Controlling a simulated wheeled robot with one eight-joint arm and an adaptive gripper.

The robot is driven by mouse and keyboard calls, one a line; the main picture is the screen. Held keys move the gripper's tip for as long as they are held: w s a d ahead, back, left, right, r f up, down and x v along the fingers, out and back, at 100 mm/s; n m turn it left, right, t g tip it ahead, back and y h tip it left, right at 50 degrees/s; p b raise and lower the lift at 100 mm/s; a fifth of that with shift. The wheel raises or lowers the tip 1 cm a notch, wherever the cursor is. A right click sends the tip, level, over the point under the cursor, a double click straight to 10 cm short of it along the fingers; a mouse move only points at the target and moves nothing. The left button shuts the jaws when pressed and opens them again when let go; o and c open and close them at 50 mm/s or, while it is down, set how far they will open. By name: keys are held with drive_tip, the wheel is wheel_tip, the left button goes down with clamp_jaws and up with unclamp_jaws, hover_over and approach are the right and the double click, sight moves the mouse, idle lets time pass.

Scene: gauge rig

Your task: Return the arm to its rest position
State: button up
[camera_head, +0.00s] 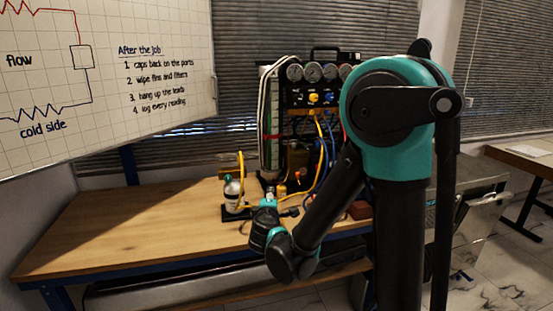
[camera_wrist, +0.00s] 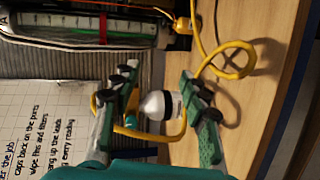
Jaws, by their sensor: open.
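My arm (camera_head: 395,110) reaches down and left over the workbench, bent at the elbow. My gripper (camera_wrist: 158,92) is open in the wrist view, its two dark fingers wide apart with nothing clamped. A white bottle with a dark band (camera_wrist: 160,104) shows in the gap between the fingers; its distance from them is hard to tell. In the head view the bottle (camera_head: 232,188) stands on a dark base, left of my gripper (camera_head: 268,207). The fingertips are small and partly hidden there.
The gauge rig (camera_head: 318,97) with gauges and yellow and blue hoses stands at the back of the wooden bench (camera_head: 130,225). A yellow hose (camera_wrist: 228,70) loops near my fingers. The bench's left part is clear. A whiteboard (camera_head: 105,75) hangs at the left.

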drive_tip(key=s+d+f+m+g+h, duration=0.1)
drive_tip(key=s+d+f+m+g, duration=0.15)
drive_tip(key=d, duration=0.45)
drive_tip(key=s+d+f+m+g+h, duration=0.1)
drive_tip(key=s+d+f+m+g, duration=0.1)
drive_tip(key=d+m, duration=0.35)
drive_tip(key=s+d+f+m+g+h, duration=0.1)
drive_tip(key=s+d+f+g+h, duration=0.1)
drive_tip(key=d, duration=0.6)
drive_tip(key=s+d+f+m+g+y, duration=0.2)
drive_tip(key=s+f+m, duration=0.1)
drive_tip(key=s, duration=0.5)
drive_tip(key=s+d+f+m+g+y, duration=0.1)
drive_tip(key=s+d+f+m+g, duration=0.1)
drive_tip(key=s, duration=0.6)
wheel_tip(320, 180, down, 2)
drive_tip(key=m+g, duration=0.1)
drive_tip(key=m, duration=0.2)
drive_tip(key=shift+d+f+y, duration=0.2)
drive_tip(key=shift+d+y, duration=0.1)
drive_tip(key=shift+y, duration=0.1)
